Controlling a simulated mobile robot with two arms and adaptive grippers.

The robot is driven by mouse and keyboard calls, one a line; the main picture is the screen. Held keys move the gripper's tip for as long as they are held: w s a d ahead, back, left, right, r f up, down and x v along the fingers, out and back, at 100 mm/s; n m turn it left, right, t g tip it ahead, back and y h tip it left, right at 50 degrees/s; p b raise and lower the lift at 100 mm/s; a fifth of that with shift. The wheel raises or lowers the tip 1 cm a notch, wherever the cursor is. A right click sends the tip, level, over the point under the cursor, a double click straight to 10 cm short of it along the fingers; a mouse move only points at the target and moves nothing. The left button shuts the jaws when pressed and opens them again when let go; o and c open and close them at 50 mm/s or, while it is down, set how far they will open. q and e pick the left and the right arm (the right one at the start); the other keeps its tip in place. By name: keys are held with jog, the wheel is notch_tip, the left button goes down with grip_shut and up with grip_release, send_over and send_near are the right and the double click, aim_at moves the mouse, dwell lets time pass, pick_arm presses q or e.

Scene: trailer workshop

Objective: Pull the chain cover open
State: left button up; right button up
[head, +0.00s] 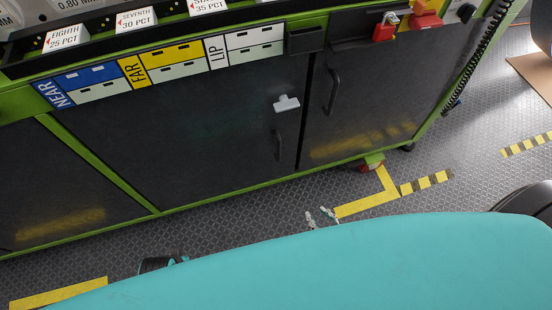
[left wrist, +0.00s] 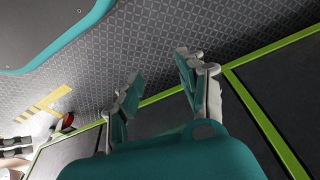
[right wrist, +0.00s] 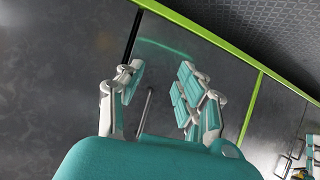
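The dark panels of a green-framed machine fill much of the head view; I cannot tell which is the chain cover. The wide dark door (head: 200,140) has a bar handle (head: 278,147); the narrower door (head: 375,95) has a bar handle (head: 333,92). My right gripper (head: 320,217) shows as fingertips over the floor in the head view. In the right wrist view it (right wrist: 160,78) is open and empty, facing a dark panel, with a thin bar (right wrist: 146,110) seen between its fingers. My left gripper (left wrist: 157,75) is open and empty, facing the floor and machine's base; its fingers are unclear in the head view.
A white fitting (head: 286,103) sits on the wide door. A red padlock (head: 383,30) hangs at the upper right. A drawer-label row (head: 165,65) lines the machine's top edge. The patterned floor (head: 455,150) with yellow markings is open at the right. My teal body covers the bottom.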

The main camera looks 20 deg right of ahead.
jog(key=w+a+r+t+y+b, duration=0.1)
jog(key=w+a+r+t+b, duration=0.15)
jog(key=r+b, duration=0.2)
pick_arm(q)
notch_tip(320, 180, up, 12)
jog(key=a+t+b, duration=0.1)
jog(key=b, duration=0.1)
pick_arm(e)
jog(key=t, duration=0.3)
send_near(280, 150)
jog(key=shift+y, duration=0.3)
jog(key=b+x, duration=0.2)
jog(key=x, duration=0.7)
jog(key=shift+w, duration=0.4)
pick_arm(q)
jog(key=w+d+t+h, duration=0.1)
jog(key=w+d+t, duration=0.1)
jog(key=w, duration=0.4)
jog(key=shift+t, duration=0.9)
pick_arm(e)
jog(key=shift+w+r, duration=0.1)
jog(key=shift+w, duration=0.4)
grip_shut()
